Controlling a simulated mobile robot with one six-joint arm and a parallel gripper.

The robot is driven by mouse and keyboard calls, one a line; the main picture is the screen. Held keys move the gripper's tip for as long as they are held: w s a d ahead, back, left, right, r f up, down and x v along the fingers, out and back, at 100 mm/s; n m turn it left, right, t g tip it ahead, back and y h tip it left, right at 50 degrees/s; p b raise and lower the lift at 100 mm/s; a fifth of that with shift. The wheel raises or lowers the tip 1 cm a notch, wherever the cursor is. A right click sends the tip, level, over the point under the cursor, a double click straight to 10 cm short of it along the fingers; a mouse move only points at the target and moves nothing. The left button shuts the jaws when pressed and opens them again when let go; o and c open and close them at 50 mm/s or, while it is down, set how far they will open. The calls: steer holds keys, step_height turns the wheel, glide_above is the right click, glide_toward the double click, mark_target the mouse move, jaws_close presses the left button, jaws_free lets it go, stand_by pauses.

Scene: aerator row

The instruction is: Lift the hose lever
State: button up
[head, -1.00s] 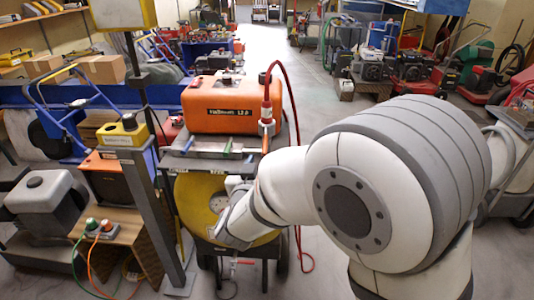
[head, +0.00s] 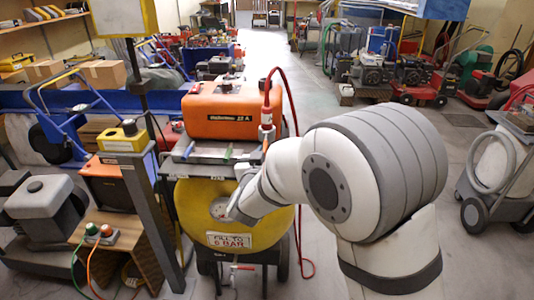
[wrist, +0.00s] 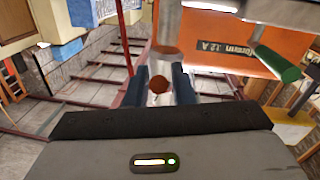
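The red hose (head: 285,85) loops down to a metal fitting (head: 266,128) at the right end of the orange machine; the wrist view shows this fitting (wrist: 168,35) close up. A lever with an orange-red end (head: 265,146) sticks out below it. In the wrist view a round red-brown lever end (wrist: 160,84) sits between my two dark blue fingers, with small gaps visible at its sides. My gripper (wrist: 161,86) is open around or just before it; I cannot tell the depth. In the head view my wrist hides most of the gripper.
A green-handled lever (head: 228,154) and a blue-handled lever (head: 188,150) stand left along the same shelf; the green handle (wrist: 275,62) is near my fingers. The orange tank (head: 217,111) is behind. A yellow drum (head: 210,240) is below. A grey post (head: 155,215) stands left.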

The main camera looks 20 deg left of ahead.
jaws_close()
steer(key=shift+d, duration=0.1)
